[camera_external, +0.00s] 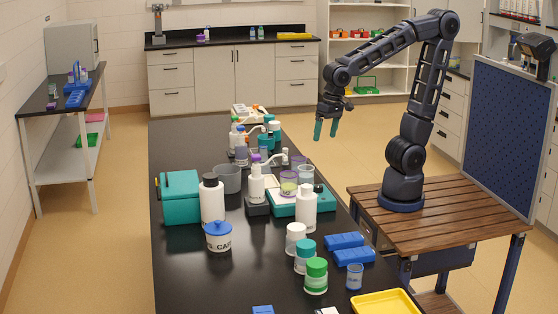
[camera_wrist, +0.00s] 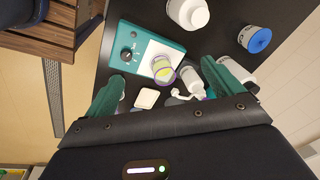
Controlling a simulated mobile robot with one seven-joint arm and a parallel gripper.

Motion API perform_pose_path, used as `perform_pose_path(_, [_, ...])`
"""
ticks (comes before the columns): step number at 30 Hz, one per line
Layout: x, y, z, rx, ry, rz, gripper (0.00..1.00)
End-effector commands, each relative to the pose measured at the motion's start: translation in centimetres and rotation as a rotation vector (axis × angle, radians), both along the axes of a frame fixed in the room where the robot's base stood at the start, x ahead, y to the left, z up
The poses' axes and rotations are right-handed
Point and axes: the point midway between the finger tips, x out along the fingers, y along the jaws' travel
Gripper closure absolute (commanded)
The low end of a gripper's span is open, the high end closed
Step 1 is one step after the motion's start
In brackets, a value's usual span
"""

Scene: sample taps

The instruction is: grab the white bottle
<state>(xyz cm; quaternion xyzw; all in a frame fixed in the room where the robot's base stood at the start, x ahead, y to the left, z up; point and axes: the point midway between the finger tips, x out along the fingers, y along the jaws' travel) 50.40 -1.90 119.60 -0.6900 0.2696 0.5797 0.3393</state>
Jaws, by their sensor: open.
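Several white bottles stand on the black bench. A plain white bottle with a white cap (camera_external: 306,208) stands at the front right of the teal device; a white bottle (camera_wrist: 188,12) shows at the top of the wrist view. Another white bottle has a black cap (camera_external: 212,202). A white wash bottle with a purple cap (camera_external: 257,186) stands between them. I cannot tell which one the task means. My gripper (camera_external: 325,130) is open and empty, with teal fingers pointing down, high beside the bench's right edge. In the wrist view, my gripper (camera_wrist: 162,72) touches nothing visible.
A teal device (camera_external: 315,201) with a white top bears a cup with yellow-green contents (camera_wrist: 163,70). A blue-lidded jar (camera_external: 218,236), green-capped jar (camera_external: 316,275), blue racks (camera_external: 350,248) and yellow tray (camera_external: 385,303) stand nearby. Bottles crowd the bench's far end.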

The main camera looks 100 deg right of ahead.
Motion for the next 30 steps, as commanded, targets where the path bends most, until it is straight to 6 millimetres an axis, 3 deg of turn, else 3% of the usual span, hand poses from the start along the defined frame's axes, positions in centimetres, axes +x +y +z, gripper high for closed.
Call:
perform_pose_path(9, [5.8,4.6,-4.2,0.047,0.118,-0.434,0.08])
perform_pose_path(15, [8.2,7.0,-6.8,0.051,0.166,-0.66,0.08])
perform_pose_path(23, [9.2,8.1,-8.4,0.049,0.184,-0.768,0.08])
perform_pose_path(30, [9.1,8.1,-11.8,0.048,0.185,-0.769,0.08])
